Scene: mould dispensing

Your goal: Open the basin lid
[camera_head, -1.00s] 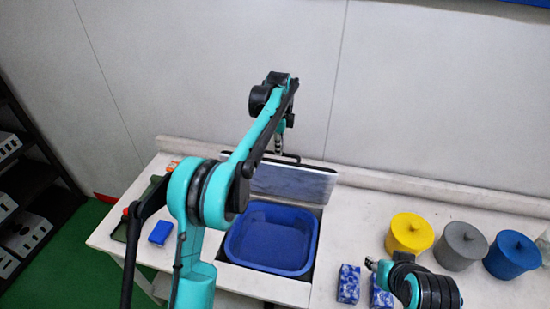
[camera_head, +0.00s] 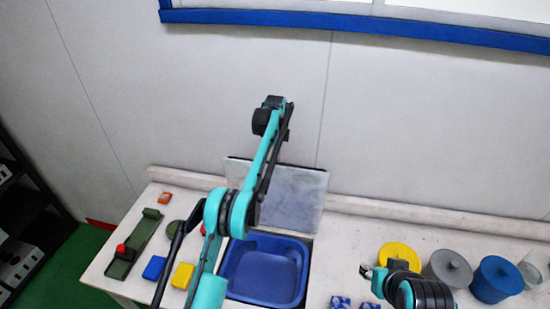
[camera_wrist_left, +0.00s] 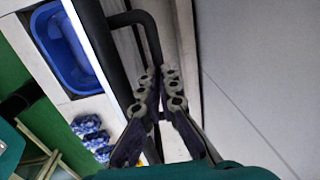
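The basin lid (camera_head: 290,196) is a pale marbled panel standing steeply upright behind the open blue basin (camera_head: 265,268). The basin also shows at upper left in the left wrist view (camera_wrist_left: 66,48). A black bar handle (camera_wrist_left: 130,18) shows beside the lid's edge in the left wrist view. My left gripper (camera_wrist_left: 158,76) has its fingers close together around the handle's bar. In the head view the left fingers are hidden behind the wrist, above the lid. My right gripper (camera_head: 368,270) is small at lower right, apart from the basin; its fingers are unclear.
Yellow (camera_head: 398,256), grey (camera_head: 447,267) and blue (camera_head: 497,279) lidded pots stand at right. Blue-and-white blocks (camera_head: 341,302) lie in front of them. A green tray (camera_head: 138,246), a yellow block (camera_head: 183,275) and a blue block (camera_head: 154,268) lie left. The wall is close behind.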

